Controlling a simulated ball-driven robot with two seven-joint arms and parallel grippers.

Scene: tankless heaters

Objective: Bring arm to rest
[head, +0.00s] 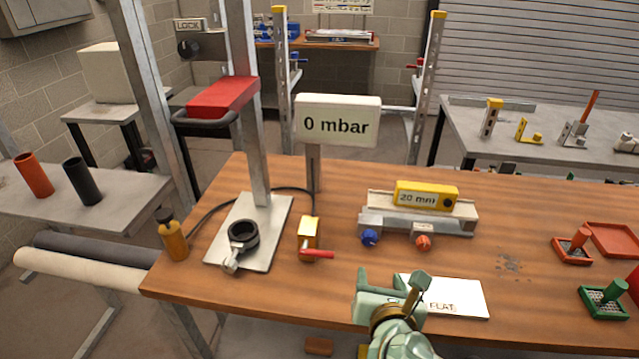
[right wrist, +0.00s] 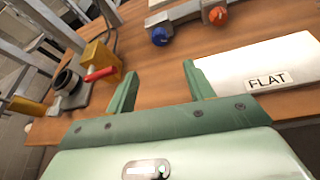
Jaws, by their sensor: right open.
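My right gripper (head: 392,284) is pale green and hangs over the front edge of the wooden workbench (head: 270,276). In the right wrist view its two fingers (right wrist: 157,85) are spread apart with nothing between them. A white card marked FLAT (head: 462,296) lies on the bench just right of the gripper, which partly covers it in the head view. The card also shows in the right wrist view (right wrist: 250,62). My left gripper is in neither view.
A yellow block with a red lever (head: 309,236), a metal stand (head: 252,217) and an amber bottle (head: 172,238) are at left. A gauge reads 0 mbar (head: 338,120). A fixture (head: 415,222) carries a yellow 20 mm block. Trays (head: 612,240) sit right.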

